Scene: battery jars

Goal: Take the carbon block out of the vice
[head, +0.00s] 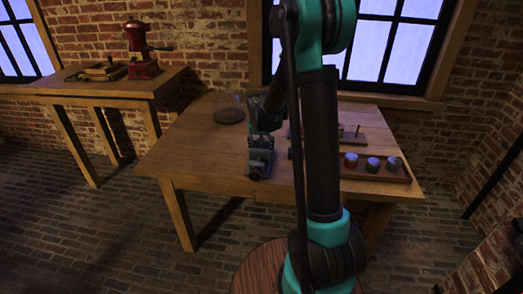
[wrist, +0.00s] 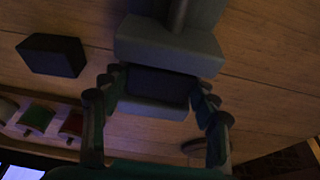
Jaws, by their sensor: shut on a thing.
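The carbon block (wrist: 160,83) is a dark block seated between the grey jaws of the vice (wrist: 166,48) in the wrist view. My gripper (wrist: 158,100) has one finger on each side of it and is shut on it. The vice also shows in the head view (head: 260,160), standing near the front edge of the middle table. There my gripper (head: 264,122) is just above the vice, and the block cannot be made out. The fingertips' contact with the block is dark and hard to see.
Another dark block (wrist: 52,57) lies on the table beside the vice. A tray (head: 400,178) with several coloured-topped jars is at the right. A glass jar (head: 229,105) on a round base stands behind. A red mill (head: 141,50) is on the side table (head: 110,88).

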